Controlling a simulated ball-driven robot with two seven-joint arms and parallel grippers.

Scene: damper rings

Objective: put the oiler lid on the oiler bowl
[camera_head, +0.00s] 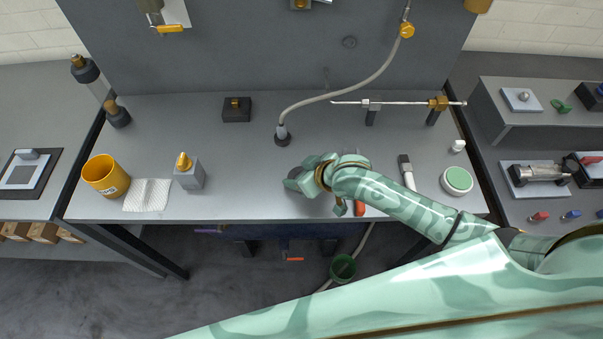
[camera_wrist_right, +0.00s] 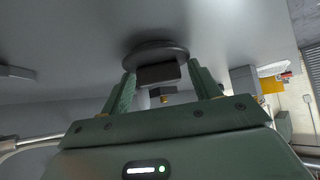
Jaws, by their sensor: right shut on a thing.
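My right gripper (camera_head: 296,181) is low over the middle of the bench, reaching in from the right. In the right wrist view the gripper (camera_wrist_right: 160,82) is shut on a dark grey piece (camera_wrist_right: 158,74), a block-like part below a wide round disc (camera_wrist_right: 155,54). The disc lies close to the grey bench surface; I cannot tell whether it touches. This held piece may be the oiler lid, but its shape is partly hidden by the fingers. I cannot make out the oiler bowl for certain. My left gripper is not in view.
A black block (camera_head: 236,110) and hose foot (camera_head: 282,135) are behind. The bench between block and gripper is clear.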

